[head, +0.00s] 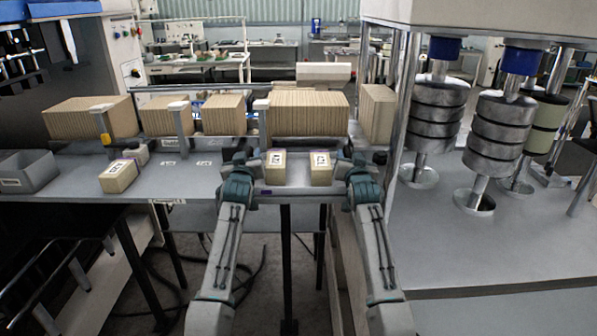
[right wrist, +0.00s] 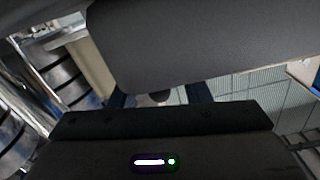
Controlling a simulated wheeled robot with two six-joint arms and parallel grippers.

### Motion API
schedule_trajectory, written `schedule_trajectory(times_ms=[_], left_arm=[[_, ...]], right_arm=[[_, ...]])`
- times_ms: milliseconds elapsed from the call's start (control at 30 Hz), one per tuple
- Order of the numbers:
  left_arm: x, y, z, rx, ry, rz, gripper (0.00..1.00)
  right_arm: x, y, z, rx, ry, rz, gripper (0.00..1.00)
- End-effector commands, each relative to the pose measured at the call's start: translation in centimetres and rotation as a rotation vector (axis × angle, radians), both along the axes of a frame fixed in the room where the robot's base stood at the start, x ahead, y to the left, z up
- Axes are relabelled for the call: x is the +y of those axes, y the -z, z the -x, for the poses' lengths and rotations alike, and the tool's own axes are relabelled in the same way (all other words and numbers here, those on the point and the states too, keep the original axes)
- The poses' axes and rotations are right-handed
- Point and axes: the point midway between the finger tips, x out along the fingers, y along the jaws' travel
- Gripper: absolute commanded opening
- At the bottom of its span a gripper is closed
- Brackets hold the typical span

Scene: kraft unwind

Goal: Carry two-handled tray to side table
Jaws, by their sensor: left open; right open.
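A shallow grey tray (head: 291,188) is between my two arms in the head view, with two small tan labelled boxes, one on the left (head: 276,167) and one on the right (head: 320,168). My left gripper (head: 243,160) is at its left end and my right gripper (head: 345,158) at its right end. Both are open. The tray's handles are mostly hidden by the grippers, and I cannot tell whether the fingers touch them. In the right wrist view, a large dark surface fills much of the picture, with parts of my right gripper's fingers (right wrist: 160,98) below it.
A grey table (head: 180,183) on the left holds another labelled box (head: 118,175) and a grey bin (head: 27,172). Rows of brown cardboard (head: 308,113) stand behind. A machine with metal rollers (head: 436,115) stands close on the right.

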Motion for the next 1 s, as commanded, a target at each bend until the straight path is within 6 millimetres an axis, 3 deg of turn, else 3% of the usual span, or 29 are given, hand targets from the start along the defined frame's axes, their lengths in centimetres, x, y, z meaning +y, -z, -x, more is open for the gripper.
schedule_trajectory(times_ms=[467,700,1000], left_arm=[[0.07,-0.01,-1.08,0.000,0.000,0.000,0.42],[0.06,0.00,-1.06,0.000,0.000,0.000,0.00],[0.04,-0.23,-1.06,-0.003,0.000,0.000,0.00]], right_arm=[[0.00,-0.02,-1.07,-0.001,0.000,0.000,0.43],[0.01,-0.01,-1.06,-0.001,0.000,0.000,0.00],[0.03,-0.24,-1.05,-0.004,0.000,0.000,0.00]])
